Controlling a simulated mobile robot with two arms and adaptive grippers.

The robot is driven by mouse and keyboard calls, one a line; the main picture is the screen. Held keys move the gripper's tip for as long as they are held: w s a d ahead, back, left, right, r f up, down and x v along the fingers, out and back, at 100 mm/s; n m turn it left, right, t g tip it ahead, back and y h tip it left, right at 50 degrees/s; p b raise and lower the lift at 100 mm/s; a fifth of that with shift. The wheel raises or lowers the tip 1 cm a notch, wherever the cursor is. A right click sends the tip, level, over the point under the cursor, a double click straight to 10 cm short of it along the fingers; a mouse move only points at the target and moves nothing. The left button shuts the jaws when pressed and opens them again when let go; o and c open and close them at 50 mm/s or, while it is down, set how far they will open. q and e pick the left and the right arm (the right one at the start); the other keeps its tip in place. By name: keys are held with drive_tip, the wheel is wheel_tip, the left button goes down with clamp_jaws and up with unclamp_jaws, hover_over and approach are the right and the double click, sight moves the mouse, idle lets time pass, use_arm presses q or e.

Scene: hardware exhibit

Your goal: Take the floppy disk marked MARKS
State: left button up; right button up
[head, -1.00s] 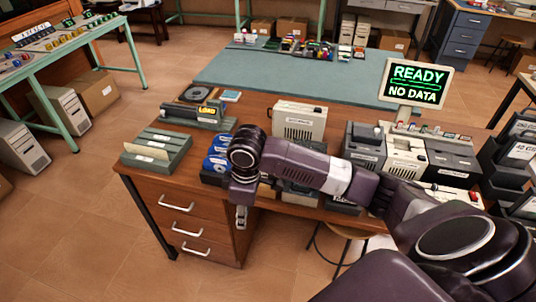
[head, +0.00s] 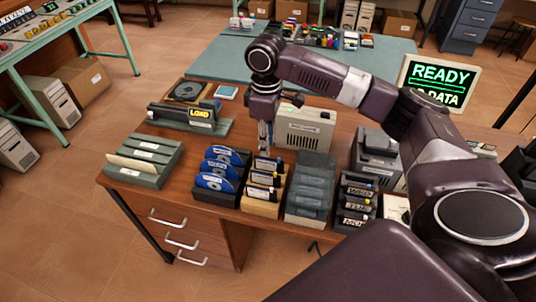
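No label that I can read for certain says MARKS. A dark rack (head: 352,214) on the desk's right holds several black labelled items; their lettering is too small to read surely. Left of it, a light wooden rack (head: 262,207) holds several dark items with pale labels, and a black rack (head: 214,194) holds blue-and-white discs. My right gripper (head: 266,146) points down just behind the wooden rack's top in the picture, beside the beige drive box. Its fingers look close together, but I cannot tell whether they are shut or hold anything. My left gripper is out of view.
A grey-green rack (head: 145,168) stands at the desk's left, with a LOAD device (head: 200,117) behind it. A beige box (head: 305,128), a grey stepped rack (head: 309,202) and the READY screen (head: 437,84) stand to the right. My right arm crosses above the desk's right side.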

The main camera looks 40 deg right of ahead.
sight(267, 160)
drive_tip(key=f+p, duration=0.1)
drive_tip(key=f, duration=0.2)
drive_tip(key=f+p, duration=0.1)
drive_tip(key=f, duration=0.2)
drive_tip(key=shift+s+a+f, duration=0.1)
drive_tip(key=shift+s+f, duration=0.1)
drive_tip(key=shift+f, duration=0.45)
drive_tip(key=shift+c, duration=0.4)
drive_tip(key=c, duration=0.5)
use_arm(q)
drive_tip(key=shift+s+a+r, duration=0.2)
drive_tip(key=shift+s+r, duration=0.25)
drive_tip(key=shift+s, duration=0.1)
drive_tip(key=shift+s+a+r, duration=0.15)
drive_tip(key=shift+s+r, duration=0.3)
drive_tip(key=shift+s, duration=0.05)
use_arm(e)
clamp_jaws()
